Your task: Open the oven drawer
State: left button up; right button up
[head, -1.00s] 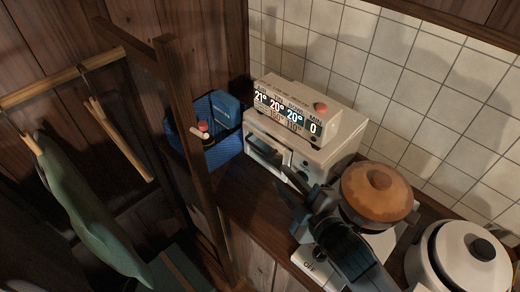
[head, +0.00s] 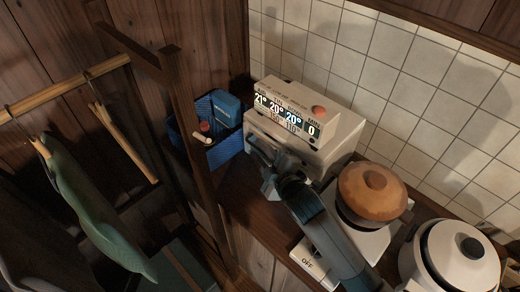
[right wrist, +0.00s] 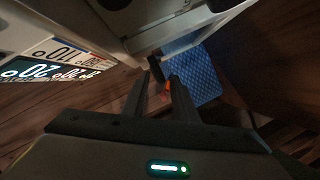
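The oven is a white box (head: 332,142) on the wooden counter, with a lit display on its sloped top. My right gripper (head: 254,146) is at the oven's front and hides most of the door. In the right wrist view the two dark fingers (right wrist: 159,88) are apart, with a gap between them. The oven's white front frame (right wrist: 178,43) lies just beyond them, and a small dark piece, perhaps the handle, is near the fingertips. I cannot tell whether a finger touches it or whether the door is ajar. My left gripper is not in view.
A blue basket (head: 228,152) with a blue box and a small bottle stands left of the oven. A brown-lidded pot (head: 372,192) and a white cooker (head: 455,258) stand to the right. A wooden post (head: 190,130) and clothes rail are at left.

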jog(key=shift+w, duration=0.15)
grip_shut()
jog(key=shift+f, duration=0.15)
dwell(1.3)
